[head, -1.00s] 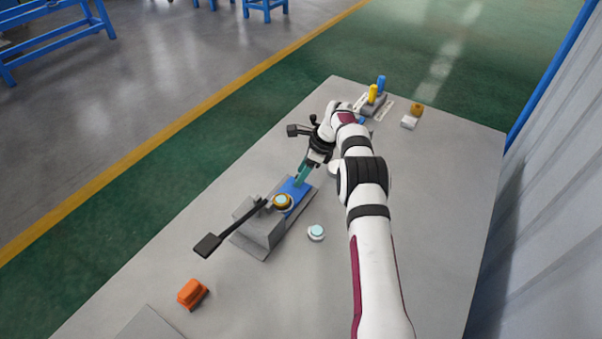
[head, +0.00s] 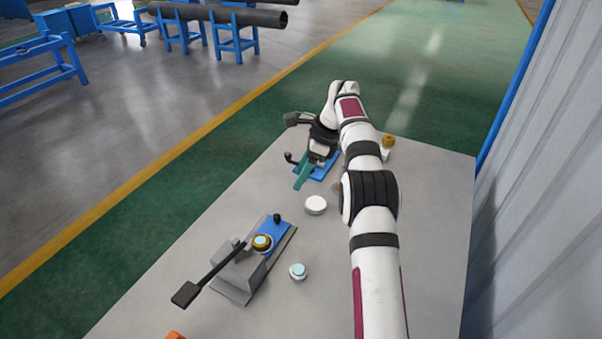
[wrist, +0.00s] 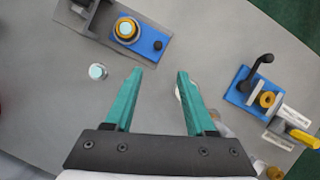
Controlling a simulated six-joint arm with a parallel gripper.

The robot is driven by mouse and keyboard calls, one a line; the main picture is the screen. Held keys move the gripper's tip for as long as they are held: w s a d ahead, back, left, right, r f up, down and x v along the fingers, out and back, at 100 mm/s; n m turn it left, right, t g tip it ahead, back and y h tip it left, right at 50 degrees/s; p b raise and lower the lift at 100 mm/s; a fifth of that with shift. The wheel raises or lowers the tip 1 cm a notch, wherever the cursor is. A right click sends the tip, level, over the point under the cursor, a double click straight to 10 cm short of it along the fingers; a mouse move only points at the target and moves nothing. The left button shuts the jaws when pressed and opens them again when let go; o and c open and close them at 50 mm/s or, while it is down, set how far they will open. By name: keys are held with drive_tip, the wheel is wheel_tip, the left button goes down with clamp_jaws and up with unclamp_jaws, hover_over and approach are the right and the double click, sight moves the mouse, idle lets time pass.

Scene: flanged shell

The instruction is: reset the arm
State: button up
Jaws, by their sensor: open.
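My gripper (head: 303,176) is at the end of the white arm, over the far half of the grey table in the head view. Its teal fingers also show in the wrist view (wrist: 158,80), apart and with nothing between them. A grey fixture with a blue plate (head: 272,232) and a long black lever stands nearer. A brass-coloured ring part with a pale blue top (head: 262,242) sits on that fixture, and it shows in the wrist view too (wrist: 126,29). My gripper is apart from it.
A small white part with a blue top (head: 298,271) stands on the table (head: 400,270). A white disc (head: 316,205) lies near my gripper. A second blue-based fixture (wrist: 243,91) with a black handle is close by. A yellow-handled item (wrist: 302,137) is beside it.

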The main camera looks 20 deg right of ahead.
drive_tip(key=shift+r, duration=0.1)
idle(0.3)
drive_tip(key=s+a+r+n+g+h, duration=0.1)
drive_tip(key=s+a+r+n, duration=0.35)
drive_tip(key=s, duration=0.45)
drive_tip(key=s+a+r+n, duration=0.4)
drive_tip(key=s+a+r, duration=0.15)
drive_tip(key=s, duration=0.35)
drive_tip(key=s+a+f+n, duration=0.1)
drive_tip(key=s+f+n, duration=0.2)
drive_tip(key=s, duration=0.9)
drive_tip(key=s+a+f+n+g+h, duration=0.1)
drive_tip(key=s+n, duration=0.4)
drive_tip(key=s, duration=0.8)
wheel_tip(320, 180, down, 2)
drive_tip(key=shift+s+a, duration=0.15)
drive_tip(key=shift+a, duration=0.35)
